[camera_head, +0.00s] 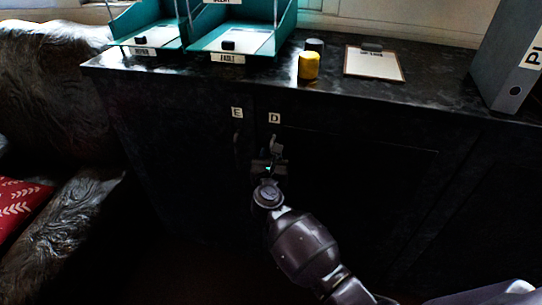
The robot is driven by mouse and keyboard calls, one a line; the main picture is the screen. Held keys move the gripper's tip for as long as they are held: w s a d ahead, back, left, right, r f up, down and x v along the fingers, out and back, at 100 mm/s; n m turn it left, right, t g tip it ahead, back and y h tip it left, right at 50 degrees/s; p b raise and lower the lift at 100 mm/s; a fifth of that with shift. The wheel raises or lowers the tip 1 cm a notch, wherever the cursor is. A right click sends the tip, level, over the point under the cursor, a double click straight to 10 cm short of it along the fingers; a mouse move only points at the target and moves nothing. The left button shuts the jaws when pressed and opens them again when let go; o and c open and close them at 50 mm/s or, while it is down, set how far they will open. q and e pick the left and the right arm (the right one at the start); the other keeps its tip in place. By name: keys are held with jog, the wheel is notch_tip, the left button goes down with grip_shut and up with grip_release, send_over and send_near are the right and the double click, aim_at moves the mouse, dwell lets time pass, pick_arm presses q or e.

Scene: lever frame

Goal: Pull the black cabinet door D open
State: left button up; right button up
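The black cabinet door D (350,185) is the dark panel right of centre, with a white label D (274,118) near its upper left corner. Its small handle (274,144) is below the label. My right arm comes in from the lower right, and its gripper (268,166) is at the lower part of this handle. The fingers are small and dark against the door, so I cannot tell whether they are shut on the handle. The door looks flush with the cabinet front, but its edges are dim. My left gripper is out of view.
A label E (237,112) and another handle (238,141) are close left of door D. The cabinet top (430,96) carries teal trays (285,38), a yellow cylinder (309,66), a clipboard (374,66) and a grey binder (505,60). A dark sofa (50,95) stands left.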

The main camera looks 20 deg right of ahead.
grip_shut()
jog(key=shift+s, duration=0.15)
